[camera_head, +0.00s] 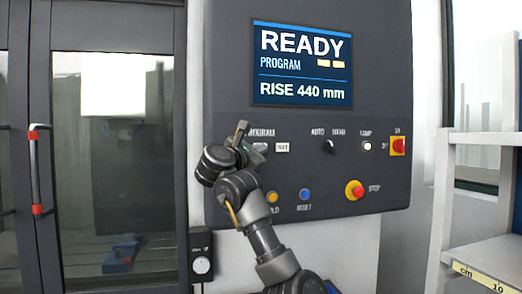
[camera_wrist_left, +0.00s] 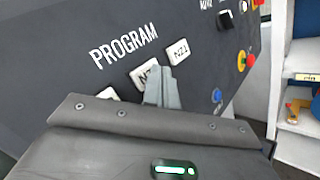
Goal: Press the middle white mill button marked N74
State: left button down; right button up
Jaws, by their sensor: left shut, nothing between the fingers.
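The middle white button (camera_wrist_left: 146,73) under the word PROGRAM shows "N7" in the left wrist view; the rest of its label is hidden by my fingers. The right white button, N21 (camera_wrist_left: 179,51), shows whole there and also in the head view (camera_head: 282,147). The left white button (camera_wrist_left: 108,95) is mostly hidden behind my gripper's housing. My left gripper (camera_wrist_left: 158,75) is shut and empty, its fingertips overlapping the lower right of the middle button; I cannot tell whether they touch it. In the head view the gripper (camera_head: 241,133) covers the left part of the button row.
The dark panel carries a screen (camera_head: 302,63) reading READY, RISE 440 mm. A selector (camera_head: 329,147), lamp (camera_head: 367,146), red-yellow switch (camera_head: 398,146), yellow button (camera_head: 272,197), blue button (camera_head: 305,195) and red stop (camera_head: 354,190) surround the row. A shelf (camera_head: 485,262) stands right.

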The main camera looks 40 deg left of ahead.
pick_arm(q)
jog(key=shift+w+a, duration=0.25)
jog(key=shift+a, duration=0.15)
dwell(0.8)
jog(key=shift+d, duration=0.1)
jog(key=shift+s+d, duration=0.5)
jog(key=shift+d, duration=0.1)
jog(key=shift+d+p, duration=0.1)
jog(key=shift+p, duration=0.3)
jog(key=s+d+p, duration=0.1)
jog(key=d+p, duration=0.1)
jog(key=s+d+p, duration=0.1)
jog(key=d+p, duration=0.1)
jog(key=shift+s, duration=0.4)
